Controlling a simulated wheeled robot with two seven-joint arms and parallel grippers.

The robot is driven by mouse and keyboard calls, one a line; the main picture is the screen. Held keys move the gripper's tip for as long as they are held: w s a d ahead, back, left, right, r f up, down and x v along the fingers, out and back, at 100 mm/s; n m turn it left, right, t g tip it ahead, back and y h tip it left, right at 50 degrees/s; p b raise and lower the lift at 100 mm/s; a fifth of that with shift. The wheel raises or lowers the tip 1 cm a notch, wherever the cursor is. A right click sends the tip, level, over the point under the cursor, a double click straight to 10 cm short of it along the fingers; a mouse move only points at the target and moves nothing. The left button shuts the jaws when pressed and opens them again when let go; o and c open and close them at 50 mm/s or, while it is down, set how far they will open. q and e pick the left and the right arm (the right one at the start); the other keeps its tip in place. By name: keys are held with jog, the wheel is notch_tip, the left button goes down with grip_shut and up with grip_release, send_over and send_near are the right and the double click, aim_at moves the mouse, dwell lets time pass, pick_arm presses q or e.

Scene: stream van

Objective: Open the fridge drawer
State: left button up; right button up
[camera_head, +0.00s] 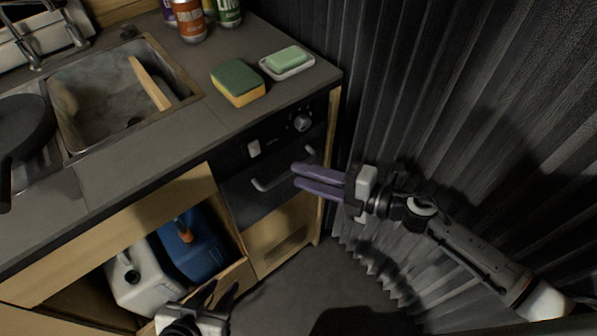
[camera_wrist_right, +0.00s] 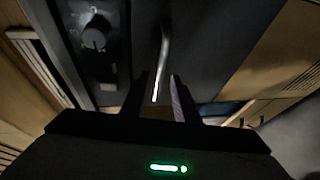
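The fridge drawer (camera_head: 262,198) is a dark front under the control panel, and looks closed. Its pale bar handle (camera_head: 270,184) runs across the upper front. My right gripper (camera_head: 295,176), with purple fingers, is at the right part of the handle, its fingers apart. In the right wrist view the handle (camera_wrist_right: 163,62) lies ahead, between the lines of the two open fingers (camera_wrist_right: 158,92); whether they touch it I cannot tell. The drawer front (camera_wrist_right: 210,45) fills the background there. My left gripper (camera_head: 217,294) is low, before the open cupboard, its dark fingers apart and empty.
A knob (camera_head: 302,123) sits on the panel above the drawer. The counter holds a sponge (camera_head: 238,82), a soap dish (camera_head: 287,68), cans (camera_head: 189,20) and a sink (camera_head: 118,95). Jugs (camera_head: 190,246) stand in the cupboard. A dark curtain (camera_head: 440,120) hangs close on the right.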

jog(key=shift+x, duration=1.1)
pick_arm(q)
jog(key=shift+s, duration=0.1)
pick_arm(e)
grip_shut()
